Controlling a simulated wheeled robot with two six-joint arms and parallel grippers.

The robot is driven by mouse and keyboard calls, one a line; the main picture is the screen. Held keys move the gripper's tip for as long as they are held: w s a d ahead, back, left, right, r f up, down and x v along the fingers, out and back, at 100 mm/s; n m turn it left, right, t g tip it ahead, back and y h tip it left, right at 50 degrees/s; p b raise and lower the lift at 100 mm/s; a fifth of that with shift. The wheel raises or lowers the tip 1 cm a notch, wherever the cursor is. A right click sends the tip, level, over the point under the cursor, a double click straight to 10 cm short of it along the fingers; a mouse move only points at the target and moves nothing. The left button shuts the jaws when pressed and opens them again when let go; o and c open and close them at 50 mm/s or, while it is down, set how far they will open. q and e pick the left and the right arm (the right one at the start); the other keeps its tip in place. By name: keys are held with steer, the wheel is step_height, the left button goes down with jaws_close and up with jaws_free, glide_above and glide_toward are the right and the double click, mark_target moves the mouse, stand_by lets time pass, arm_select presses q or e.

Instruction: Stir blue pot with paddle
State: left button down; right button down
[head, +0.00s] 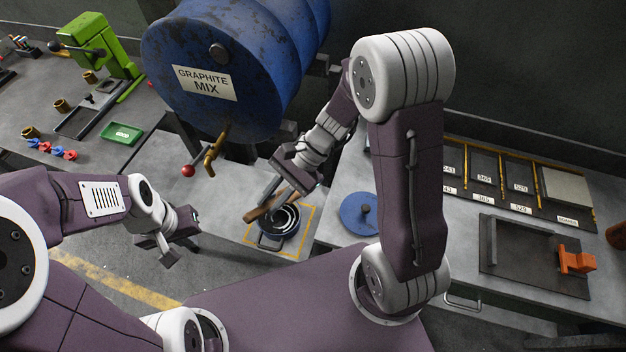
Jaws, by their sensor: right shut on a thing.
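The blue pot (270,243) stands on the grey bench inside a yellow outlined square, open at the top. A brown wooden paddle (262,209) lies slanted across the pot's upper left edge. My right gripper (271,193) is shut on the paddle, just above and left of the pot. The paddle's far end is partly hidden by the gripper, and I cannot tell how deep it reaches. My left gripper (178,248) is open and empty, low to the left of the pot, apart from it.
A blue lid (352,220) with a knob lies right of the pot. The graphite mix barrel (225,100) hangs behind, its brass tap (213,155) near the pot. A red ball knob (188,170) is beside the tap.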

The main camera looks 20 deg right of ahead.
mark_target(265, 212)
steer(key=shift+n+g+y, duration=0.6)
steer(key=shift+n+g, duration=0.2)
steer(key=s+a, duration=0.2)
steer(key=a, duration=0.1)
steer(key=shift+s+a+f, duration=0.3)
steer(key=shift+s+a, duration=0.1)
steer(key=shift+s+y, duration=0.15)
steer(key=shift+y, duration=0.15)
steer(key=shift+d, duration=0.1)
steer(key=shift+f+b, duration=0.5)
steer(key=shift+b, duration=0.05)
step_height(265, 212, down, 9)
steer(key=w+b, duration=0.1)
steer(key=b, duration=0.6)
steer(key=shift+w+d, duration=0.35)
steer(key=shift+d, duration=0.1)
